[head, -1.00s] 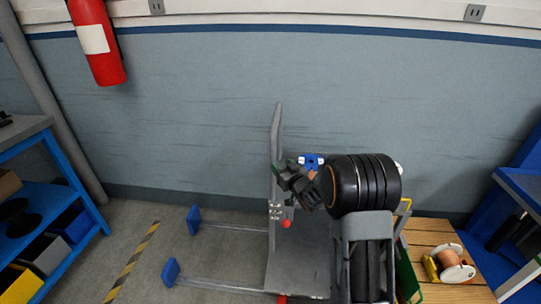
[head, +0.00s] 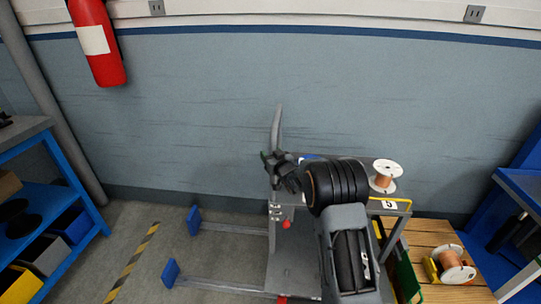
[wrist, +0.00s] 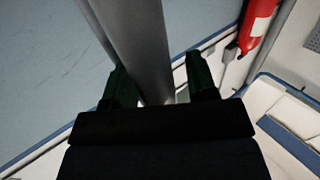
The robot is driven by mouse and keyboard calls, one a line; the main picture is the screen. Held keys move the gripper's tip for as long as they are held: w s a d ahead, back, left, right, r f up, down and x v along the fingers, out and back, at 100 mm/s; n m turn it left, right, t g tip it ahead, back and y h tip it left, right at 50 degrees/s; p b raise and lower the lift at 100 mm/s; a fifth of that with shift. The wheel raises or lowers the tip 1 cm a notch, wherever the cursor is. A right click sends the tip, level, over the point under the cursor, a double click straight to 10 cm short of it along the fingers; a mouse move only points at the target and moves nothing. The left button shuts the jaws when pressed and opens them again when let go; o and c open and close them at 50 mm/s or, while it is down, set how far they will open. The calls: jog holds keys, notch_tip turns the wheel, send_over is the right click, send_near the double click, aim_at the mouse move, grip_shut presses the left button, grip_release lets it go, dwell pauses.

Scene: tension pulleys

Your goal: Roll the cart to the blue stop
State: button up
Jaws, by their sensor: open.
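The grey cart (head: 290,265) stands on two pale rails running left along the floor. Blue stops sit at the left rail ends, one farther (head: 194,220) and one nearer (head: 171,273); bare rail lies between them and the cart. A tall grey upright (head: 277,125) rises at the cart's left side. My gripper (head: 271,164) is at this upright in the head view, partly hidden by my wrist. In the wrist view my open gripper (wrist: 160,82) has a grey post (wrist: 147,45) between its dark green fingers, with gaps; contact is unclear.
A spool (head: 384,176) sits on a grey top with a yellow-framed "5" label (head: 389,205). Another spool (head: 452,266) lies on a wooden pallet (head: 425,238) at right. A blue shelf (head: 60,190) stands left. The wall is close behind; floor around the rails is clear.

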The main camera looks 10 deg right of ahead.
grip_shut()
dwell(0.3)
